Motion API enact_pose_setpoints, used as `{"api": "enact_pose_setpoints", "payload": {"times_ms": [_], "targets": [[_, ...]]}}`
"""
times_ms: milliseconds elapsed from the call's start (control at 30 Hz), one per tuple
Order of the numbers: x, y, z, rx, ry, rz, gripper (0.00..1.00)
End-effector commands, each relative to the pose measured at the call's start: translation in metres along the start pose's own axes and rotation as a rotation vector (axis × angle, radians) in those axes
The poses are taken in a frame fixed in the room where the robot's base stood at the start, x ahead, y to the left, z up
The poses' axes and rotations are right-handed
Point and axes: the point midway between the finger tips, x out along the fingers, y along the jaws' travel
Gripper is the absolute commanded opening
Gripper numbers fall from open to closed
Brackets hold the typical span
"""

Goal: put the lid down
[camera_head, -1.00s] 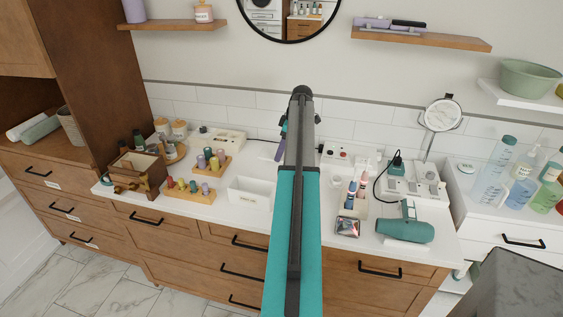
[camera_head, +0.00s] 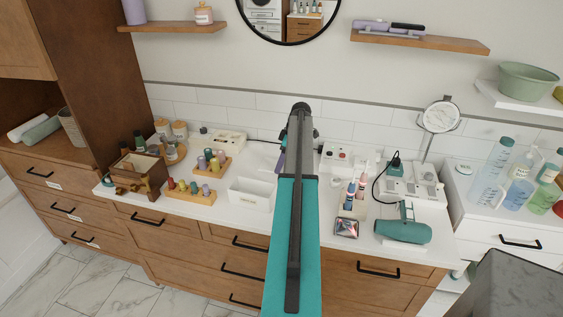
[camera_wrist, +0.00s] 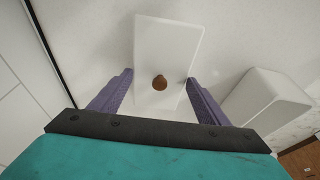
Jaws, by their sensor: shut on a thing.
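In the wrist view the lid (camera_wrist: 168,45) is a flat white rectangular plate with a brown round knob (camera_wrist: 160,82). My gripper (camera_wrist: 159,80) has its purple fingers at the lid's two long sides, with the knob between them, and is shut on the lid. In the head view my arm hides most of the gripper; one purple finger (camera_head: 281,161) shows left of the arm, over the back of the counter. The lid cannot be made out clearly there against the white counter. Whether it touches the counter cannot be told.
An open white box (camera_head: 250,194) stands on the counter left of my arm. Wooden racks of bottles (camera_head: 190,193) and a wooden box (camera_head: 139,172) are further left. To the right are a bottle tray (camera_head: 353,205), a teal hair dryer (camera_head: 403,230) and a power strip (camera_head: 345,155).

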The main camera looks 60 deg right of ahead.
Motion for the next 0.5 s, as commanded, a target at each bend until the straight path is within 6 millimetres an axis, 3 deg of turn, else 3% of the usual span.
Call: {"api": "enact_pose_setpoints", "payload": {"times_ms": [500], "targets": [[0.0108,-0.0003,0.0030,-0.001,0.000,0.000,0.48]]}}
